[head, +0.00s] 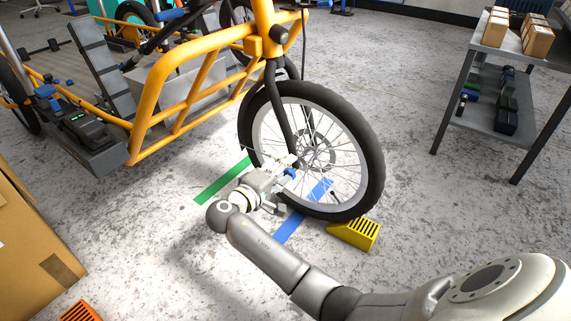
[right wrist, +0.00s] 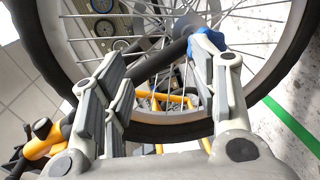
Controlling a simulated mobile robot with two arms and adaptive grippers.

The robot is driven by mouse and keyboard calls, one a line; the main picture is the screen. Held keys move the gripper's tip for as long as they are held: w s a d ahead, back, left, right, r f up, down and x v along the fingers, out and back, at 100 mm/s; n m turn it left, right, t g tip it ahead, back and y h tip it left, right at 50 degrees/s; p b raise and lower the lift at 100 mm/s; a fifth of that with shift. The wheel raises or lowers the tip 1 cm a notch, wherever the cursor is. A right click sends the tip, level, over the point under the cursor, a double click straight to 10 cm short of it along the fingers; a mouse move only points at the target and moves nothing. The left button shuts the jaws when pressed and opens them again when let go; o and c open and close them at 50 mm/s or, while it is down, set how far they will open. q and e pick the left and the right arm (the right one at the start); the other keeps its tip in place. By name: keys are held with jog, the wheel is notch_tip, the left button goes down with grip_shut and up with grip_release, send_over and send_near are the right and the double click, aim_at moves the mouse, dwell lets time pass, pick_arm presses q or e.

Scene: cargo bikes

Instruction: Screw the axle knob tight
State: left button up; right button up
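The blue axle knob (head: 290,172) is at the hub of the cargo bike's upright front wheel (head: 372,160). My right gripper (head: 287,182) is beside the hub with its fingers apart. In the right wrist view the open fingers (right wrist: 158,70) have an empty gap between them. The knob (right wrist: 206,42) shows just beyond the tip of the right-hand finger, off to one side of the gap and partly hidden by it. I cannot tell whether that finger touches it. The dark fork end (right wrist: 174,50) runs up to the knob. My left gripper is not in view.
A yellow wheel chock (head: 357,234) sits against the tyre. Green tape (head: 222,181) and blue tape (head: 290,228) mark the floor. The yellow bike frame (head: 170,70) is behind, a grey shelf cart (head: 460,85) at right, a cardboard box (head: 35,235) at left.

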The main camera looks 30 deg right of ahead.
jog(key=f+p+v, duration=0.1)
jog(key=p+v, duration=0.1)
jog(key=v, duration=0.7)
jog(key=shift+f, duration=0.3)
dwell(0.3)
jog(key=shift+p, duration=0.3)
